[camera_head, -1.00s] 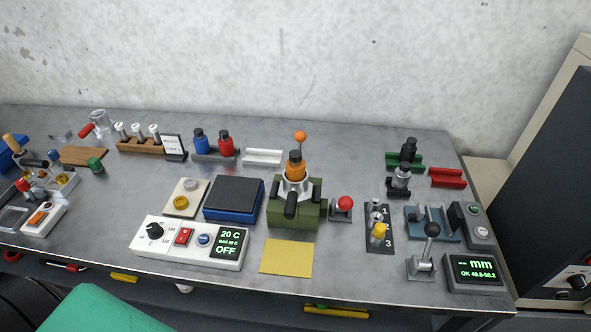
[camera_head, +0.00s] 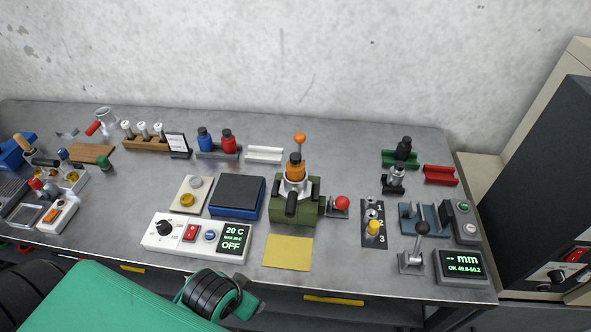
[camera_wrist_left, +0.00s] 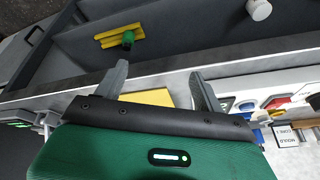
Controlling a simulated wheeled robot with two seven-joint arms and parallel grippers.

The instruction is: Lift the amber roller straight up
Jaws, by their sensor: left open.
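The amber roller (camera_head: 296,168), an orange drum with a dark cap, stands upright in a silver seat on a green fixture (camera_head: 292,213) in the head view. A black lever hangs in front of the seat, and the roller's lower part is hidden. My left arm comes in at the bottom left, below the bench's front edge, with its wrist well short of the roller. In the left wrist view my left gripper (camera_wrist_left: 160,72) has its two fingers apart with nothing between them. The roller cannot be made out there. My right gripper is in neither view.
A white control box (camera_head: 196,238) and a blue-based black pad (camera_head: 237,196) stand left of the fixture. A yellow sheet (camera_head: 288,252) lies flat in front. A red knob (camera_head: 342,203) is close on the right. Blue and red bottles (camera_head: 228,141) stand behind left.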

